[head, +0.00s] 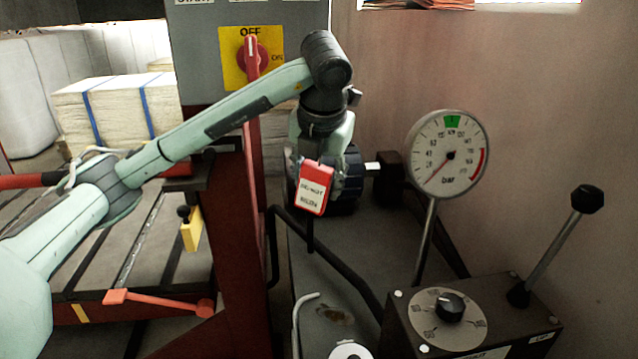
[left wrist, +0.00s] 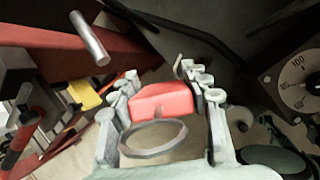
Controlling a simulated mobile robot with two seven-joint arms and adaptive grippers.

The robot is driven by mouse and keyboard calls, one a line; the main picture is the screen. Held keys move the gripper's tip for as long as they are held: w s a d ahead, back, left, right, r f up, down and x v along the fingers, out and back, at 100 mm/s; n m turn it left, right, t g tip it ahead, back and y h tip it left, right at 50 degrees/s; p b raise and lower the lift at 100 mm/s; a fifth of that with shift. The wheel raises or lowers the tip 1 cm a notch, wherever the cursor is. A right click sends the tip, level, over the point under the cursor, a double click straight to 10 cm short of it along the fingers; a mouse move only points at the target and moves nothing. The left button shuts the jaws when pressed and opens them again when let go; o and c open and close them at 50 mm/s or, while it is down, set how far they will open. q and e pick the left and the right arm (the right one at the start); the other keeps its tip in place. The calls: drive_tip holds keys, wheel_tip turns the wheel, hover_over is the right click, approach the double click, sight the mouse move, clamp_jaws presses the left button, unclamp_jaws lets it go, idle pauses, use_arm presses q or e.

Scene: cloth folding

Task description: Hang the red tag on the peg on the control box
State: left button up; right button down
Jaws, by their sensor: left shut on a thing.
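The red tag (head: 314,187) has a white lettered label and hangs in front of my left gripper (head: 318,160) in the head view. In the left wrist view the tag (left wrist: 162,101) sits between the two fingers of my left gripper (left wrist: 160,85), which is shut on it. A grey box with a red OFF switch (head: 252,55) stands behind my arm. My right gripper is not in view.
A pressure gauge (head: 447,154) on a thin stalk stands right of the gripper. A dark box with a dial (head: 450,306) and a black-knobbed lever (head: 560,235) are at lower right. A red post (head: 236,245) and a bent black pipe (head: 340,270) are close below.

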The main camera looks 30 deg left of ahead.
use_arm(q)
drive_tip(key=w+a+f, duration=0.1)
drive_tip(key=w+a, duration=0.3)
drive_tip(key=w, duration=0.1)
drive_tip(key=shift+f, duration=0.15)
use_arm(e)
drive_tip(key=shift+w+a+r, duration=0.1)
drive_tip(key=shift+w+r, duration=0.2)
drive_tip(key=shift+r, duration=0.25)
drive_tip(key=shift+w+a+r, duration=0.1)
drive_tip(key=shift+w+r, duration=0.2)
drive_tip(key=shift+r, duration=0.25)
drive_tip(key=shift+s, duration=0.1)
use_arm(q)
drive_tip(key=o, duration=0.8)
drive_tip(key=shift+f, duration=0.1)
drive_tip(key=o, duration=0.4)
drive_tip(key=shift+b, duration=0.3)
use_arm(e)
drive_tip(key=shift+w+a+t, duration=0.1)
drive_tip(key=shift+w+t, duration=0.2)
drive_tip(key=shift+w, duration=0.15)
